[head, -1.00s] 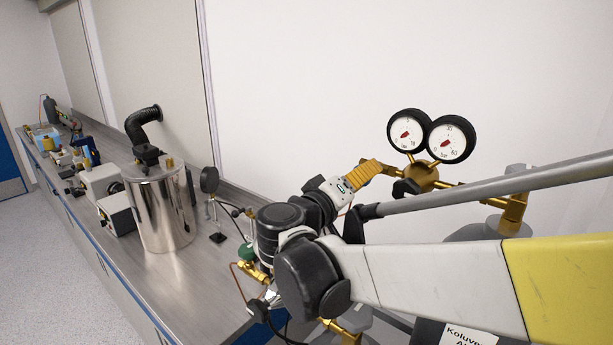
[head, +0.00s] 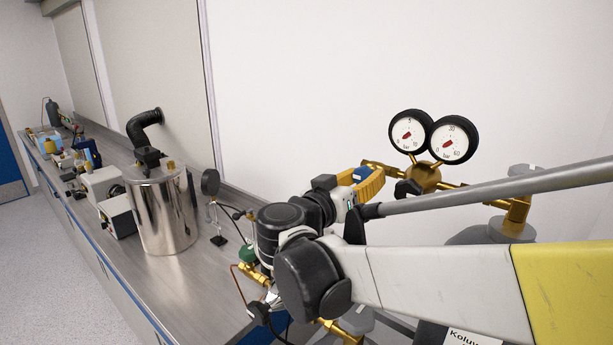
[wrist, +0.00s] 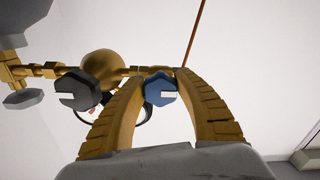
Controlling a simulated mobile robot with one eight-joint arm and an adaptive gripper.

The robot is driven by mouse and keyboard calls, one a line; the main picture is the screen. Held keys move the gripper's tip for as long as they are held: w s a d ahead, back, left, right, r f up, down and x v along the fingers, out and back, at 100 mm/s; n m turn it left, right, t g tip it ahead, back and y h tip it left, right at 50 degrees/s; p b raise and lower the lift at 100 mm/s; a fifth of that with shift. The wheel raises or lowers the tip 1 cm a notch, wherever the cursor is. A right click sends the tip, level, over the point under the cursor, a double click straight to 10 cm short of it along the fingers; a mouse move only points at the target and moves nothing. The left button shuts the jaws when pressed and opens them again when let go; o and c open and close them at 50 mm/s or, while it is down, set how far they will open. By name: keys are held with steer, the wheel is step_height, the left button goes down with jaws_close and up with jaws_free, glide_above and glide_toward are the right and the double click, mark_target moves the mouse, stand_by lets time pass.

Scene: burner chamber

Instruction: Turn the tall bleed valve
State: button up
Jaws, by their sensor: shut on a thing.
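A blue faceted valve knob (wrist: 161,90) with a white mark, which I take for the bleed valve's handle, sits between my gripper's yellow fingers in the wrist view. A small part of the blue knob (head: 361,174) also shows in the head view, left of the two pressure gauges. My gripper (wrist: 158,77) is shut on the knob, one finger on each side of it. In the head view my gripper (head: 372,178) is at the left end of the brass pipework, partly hiding the knob and its stem.
A black knob (wrist: 78,90) is close left of my left finger in the wrist view. Two round gauges (head: 431,136) stand on the brass regulator (head: 424,180) just right of my gripper. A long bench (head: 190,270) with a steel canister (head: 165,212) runs along the left.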

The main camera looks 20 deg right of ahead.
stand_by(0.5)
steer(key=o, duration=1.2)
steer(key=v, duration=1.2)
